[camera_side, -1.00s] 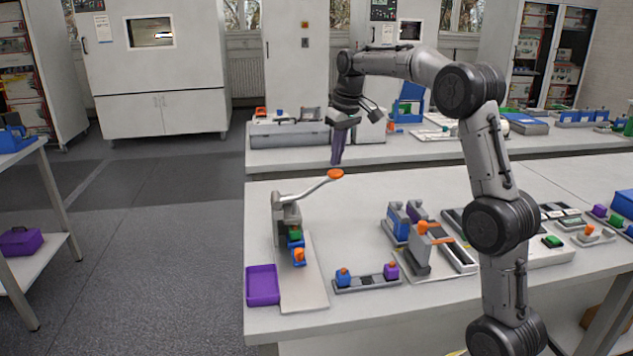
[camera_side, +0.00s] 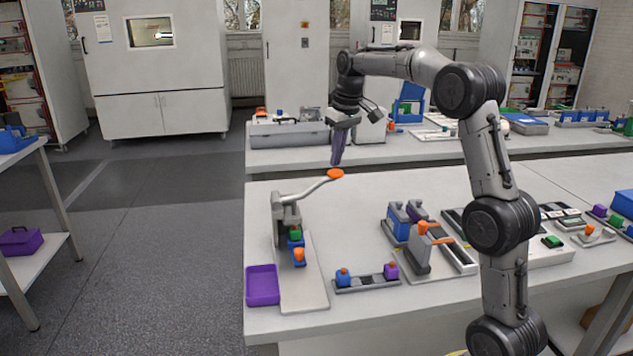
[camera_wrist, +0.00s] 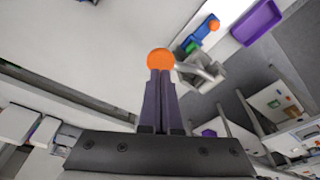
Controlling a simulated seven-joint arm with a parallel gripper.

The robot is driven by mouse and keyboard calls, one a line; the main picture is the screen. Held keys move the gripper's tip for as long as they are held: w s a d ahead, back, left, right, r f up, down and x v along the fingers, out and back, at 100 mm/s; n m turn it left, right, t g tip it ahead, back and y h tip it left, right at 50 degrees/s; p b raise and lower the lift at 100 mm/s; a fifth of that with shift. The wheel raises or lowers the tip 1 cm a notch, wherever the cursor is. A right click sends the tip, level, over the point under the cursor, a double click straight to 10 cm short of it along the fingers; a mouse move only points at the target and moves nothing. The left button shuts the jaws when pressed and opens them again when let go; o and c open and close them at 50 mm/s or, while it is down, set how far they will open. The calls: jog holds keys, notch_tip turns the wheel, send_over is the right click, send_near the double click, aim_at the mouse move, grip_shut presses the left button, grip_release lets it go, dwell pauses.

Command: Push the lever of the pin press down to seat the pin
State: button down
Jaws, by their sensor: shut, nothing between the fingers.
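The pin press (camera_side: 285,215) stands at the left of the near table on a pale base plate. Its grey lever (camera_side: 312,189) slopes up to the right and ends in an orange knob (camera_side: 335,174). Under the press head sit a green block (camera_side: 295,235), a blue block and an orange piece (camera_side: 299,255). My gripper (camera_side: 337,160) is shut and empty, its purple fingers pointing down just above the knob. In the wrist view the knob (camera_wrist: 160,59) shows right at the fingertips (camera_wrist: 160,75); I cannot tell whether they touch.
A purple tray (camera_side: 262,286) lies left of the press base. A grey holder (camera_side: 367,282) with a blue and a purple block lies to its right. A second lever fixture (camera_side: 421,250) stands further right. The table around the knob is clear.

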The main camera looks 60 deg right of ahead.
aim_at(337, 172)
jog(key=shift+s+a+x, duration=0.1)
jog(key=shift+s+x, duration=0.1)
jog(key=shift+x, duration=0.85)
jog(key=shift+s+a+x, duration=0.1)
jog(key=shift+s+x, duration=0.15)
jog(key=shift+x, duration=0.8)
jog(key=shift+s+a+x, duration=0.1)
jog(key=shift+s+x, duration=0.1)
jog(key=shift+x, duration=0.85)
jog(key=shift+f, duration=0.15)
jog(key=shift+d, duration=0.1)
jog(key=shift+w+d+r+v, duration=0.1)
jog(key=shift+w+v, duration=0.25)
jog(key=shift+v, duration=1.3)
jog(key=shift+w+d+r+v, duration=0.1)
jog(key=shift+w+v, duration=0.25)
jog(key=shift+v, duration=1.35)
jog(key=shift+w+d+r+v, duration=0.1)
jog(key=shift+w+v, duration=0.25)
jog(key=shift+v, duration=1.3)
